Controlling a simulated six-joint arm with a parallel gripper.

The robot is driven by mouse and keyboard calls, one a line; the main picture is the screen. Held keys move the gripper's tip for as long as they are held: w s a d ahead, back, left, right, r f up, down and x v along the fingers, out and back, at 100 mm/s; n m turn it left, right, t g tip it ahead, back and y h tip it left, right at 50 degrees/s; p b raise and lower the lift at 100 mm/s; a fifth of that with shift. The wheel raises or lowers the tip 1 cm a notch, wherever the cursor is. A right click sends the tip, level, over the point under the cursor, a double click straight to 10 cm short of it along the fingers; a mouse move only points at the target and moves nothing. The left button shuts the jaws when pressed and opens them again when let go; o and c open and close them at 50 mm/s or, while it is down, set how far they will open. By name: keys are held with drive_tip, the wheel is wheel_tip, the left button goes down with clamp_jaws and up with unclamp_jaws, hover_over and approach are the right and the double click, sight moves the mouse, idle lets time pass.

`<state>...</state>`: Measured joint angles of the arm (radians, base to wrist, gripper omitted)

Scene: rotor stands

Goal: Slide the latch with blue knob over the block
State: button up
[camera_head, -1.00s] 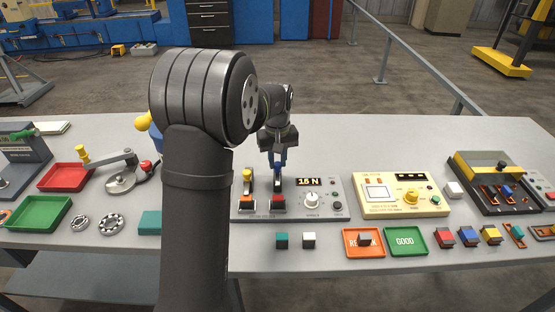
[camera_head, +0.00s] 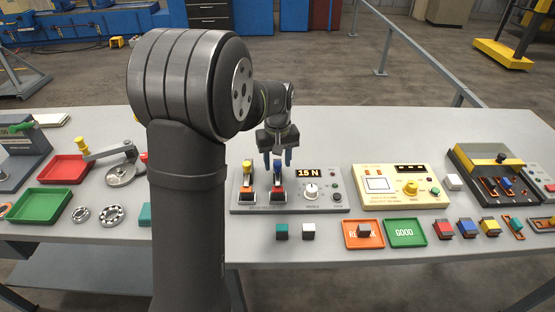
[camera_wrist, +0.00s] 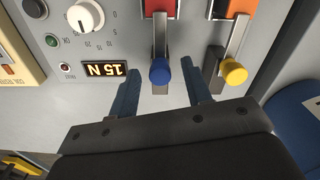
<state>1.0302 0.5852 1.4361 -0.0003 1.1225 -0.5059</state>
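The blue knob (camera_wrist: 160,72) sits on the near end of a metal latch bar (camera_wrist: 160,38) in the wrist view. The bar's other end reaches the red block (camera_wrist: 158,6), which is cut off by the frame edge, so I cannot tell how far it covers the block. In the head view the blue knob (camera_head: 277,162) shows between the blue fingertips. My gripper (camera_wrist: 160,92) is open, with one finger on each side of the blue knob and visible gaps between. It appears to hold nothing.
A second latch with a yellow knob (camera_wrist: 234,72) lies close beside the blue one. The grey panel also has a 15 N display (camera_wrist: 103,72) and a white dial (camera_wrist: 86,16). Teal (camera_head: 282,232) and white (camera_head: 308,231) cubes stand in front of the panel.

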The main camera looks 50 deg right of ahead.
sight(278, 164)
wheel_tip(278, 164, up, 17)
drive_tip(key=shift+r, duration=0.2)
idle(0.4)
idle(0.4)
wheel_tip(278, 164, down, 18)
drive_tip(key=shift+r, duration=0.25)
drive_tip(key=shift+w+d, duration=0.1)
drive_tip(key=shift+w, duration=0.05)
idle(0.4)
